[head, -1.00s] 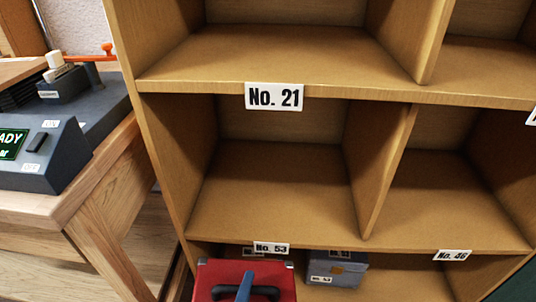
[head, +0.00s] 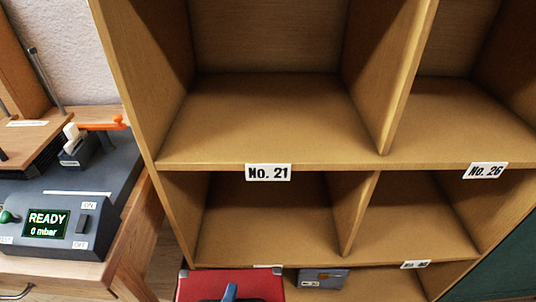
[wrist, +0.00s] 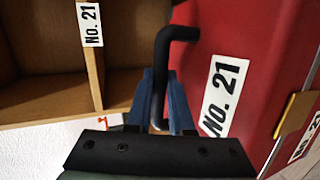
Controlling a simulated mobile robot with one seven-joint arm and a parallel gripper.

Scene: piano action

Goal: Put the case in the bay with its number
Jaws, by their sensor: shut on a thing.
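My gripper (wrist: 160,90) is shut on the black bar handle (wrist: 165,50) of a red case (wrist: 260,50). White labels on the case read "No. 21" in the wrist view. In the head view the red case (head: 240,285) is at the bottom edge, in front of the shelf unit, with a blue fingertip over it; its lower part is out of frame. The label "No. 21" (head: 268,172) is on a board edge of the shelf. The bay directly above that label (head: 265,120) is empty, and the bay below it looks empty too.
A label "No. 26" (head: 485,170) is on the board to the right. A grey-blue case (head: 322,278) stands in the low part of the shelf, right of the red case. An upright divider (head: 400,80) separates the upper bays. A bench with a control box (head: 48,225) showing "READY" is at left.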

